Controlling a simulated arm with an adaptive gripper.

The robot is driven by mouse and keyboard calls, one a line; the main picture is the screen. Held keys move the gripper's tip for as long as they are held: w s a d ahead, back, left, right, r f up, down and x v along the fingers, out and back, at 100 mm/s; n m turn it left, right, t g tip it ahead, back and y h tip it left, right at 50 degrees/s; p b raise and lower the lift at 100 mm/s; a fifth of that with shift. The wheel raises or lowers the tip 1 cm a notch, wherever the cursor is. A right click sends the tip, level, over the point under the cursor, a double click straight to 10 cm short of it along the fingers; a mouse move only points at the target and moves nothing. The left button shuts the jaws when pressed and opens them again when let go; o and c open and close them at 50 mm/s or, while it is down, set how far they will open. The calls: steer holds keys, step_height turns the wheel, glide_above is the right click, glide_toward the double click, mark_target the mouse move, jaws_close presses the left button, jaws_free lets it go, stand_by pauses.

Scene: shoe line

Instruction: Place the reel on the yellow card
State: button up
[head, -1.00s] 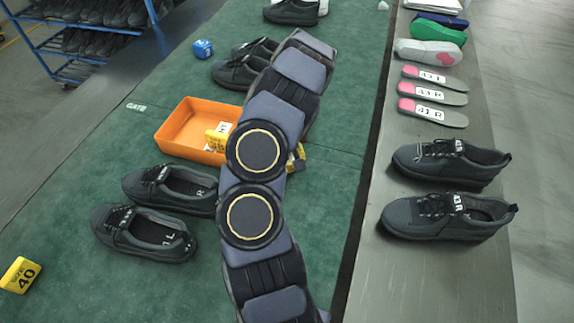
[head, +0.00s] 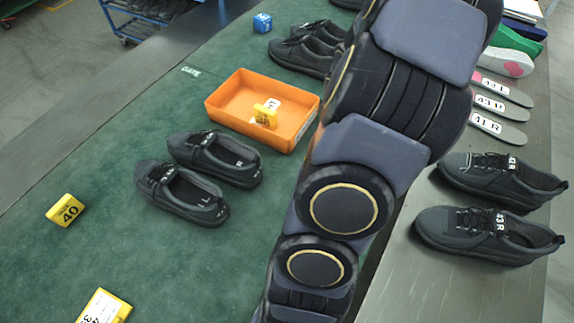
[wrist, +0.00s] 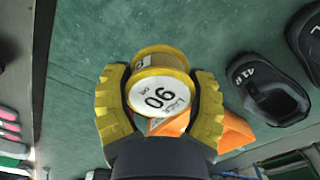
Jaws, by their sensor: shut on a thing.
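In the wrist view my gripper (wrist: 160,76) is shut on the reel (wrist: 158,96). The reel has a yellow flange, a pale wound middle and a white label reading "LACE 90 cm". The yellow finger pads press on it from both sides, above the green mat. In the head view the gripper and reel are out of sight. Several yellow cards show there: a "40" card (head: 65,210) lies at the left, one with a white label (head: 104,308) is cut by the bottom edge, and one (head: 265,116) is in the orange tray. I cannot tell which is the task's card.
The orange tray (head: 226,116) stands on the green mat (head: 150,262); its edge shows beneath the reel in the wrist view (wrist: 232,132). Dark shoes (head: 215,158) stand left of my arm. More shoes (head: 487,235) and insoles (head: 498,130) line the right. The mat's lower left is mostly clear.

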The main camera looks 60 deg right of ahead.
steer(key=r, duration=0.6)
steer(key=shift+w+a+r, duration=0.15)
steer(key=shift+w+r, duration=0.1)
steer(key=shift+r, duration=0.05)
steer(key=w+a+n, duration=0.9)
steer(key=w+a, duration=0.8)
steer(key=a, duration=0.1)
steer(key=s+a+n, duration=0.3)
steer(key=a+n, duration=0.6)
steer(key=a, duration=1.4)
glide_above(101, 319)
steer(key=shift+n, duration=0.4)
step_height(101, 319, down, 15)
steer(key=shift+s+d+r, duration=0.1)
steer(key=shift+s, duration=0.05)
steer(key=shift+f, duration=0.55)
steer(key=shift+w+f, duration=0.2)
steer(key=shift+f, duration=1.05)
